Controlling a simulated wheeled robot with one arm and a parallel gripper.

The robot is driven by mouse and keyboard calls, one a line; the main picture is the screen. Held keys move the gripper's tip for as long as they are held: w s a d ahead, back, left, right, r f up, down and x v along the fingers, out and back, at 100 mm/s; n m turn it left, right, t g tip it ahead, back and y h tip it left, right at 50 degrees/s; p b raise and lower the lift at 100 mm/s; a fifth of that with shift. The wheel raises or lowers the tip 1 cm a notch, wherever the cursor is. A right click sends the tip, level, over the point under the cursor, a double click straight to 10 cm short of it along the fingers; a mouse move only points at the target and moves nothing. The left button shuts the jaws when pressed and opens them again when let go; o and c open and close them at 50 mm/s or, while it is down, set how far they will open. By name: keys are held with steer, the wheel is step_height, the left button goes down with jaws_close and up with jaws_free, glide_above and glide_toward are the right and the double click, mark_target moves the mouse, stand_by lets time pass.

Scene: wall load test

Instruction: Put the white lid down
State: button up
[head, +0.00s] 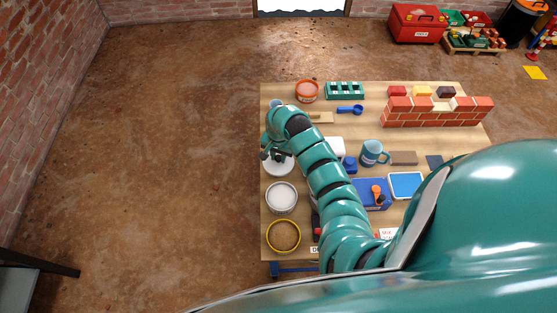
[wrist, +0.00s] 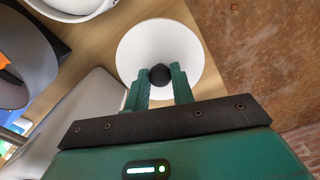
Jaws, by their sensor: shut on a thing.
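The white lid (wrist: 135,52) is a round disc with a black knob (wrist: 160,73) at its centre. My gripper (wrist: 160,80) is shut on the knob, with one green finger on each side of it. In the head view the lid (head: 279,169) shows below my gripper (head: 273,156), near the left edge of the table (head: 269,218). My arm and gripper hide part of it there. I cannot tell whether the lid touches the table or hangs just above it.
A tub with white contents (head: 281,197) and a yellow-rimmed round container (head: 283,236) stand in front of the lid. A teal mug (head: 372,153), a blue-framed tray (head: 405,185) and a small brick wall (head: 430,116) stand farther right. Open floor lies left of the table.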

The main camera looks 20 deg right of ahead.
mark_target(279, 158)
steer(key=shift+f, duration=1.6)
steer(key=shift+f, duration=0.1)
steer(key=o, duration=1)
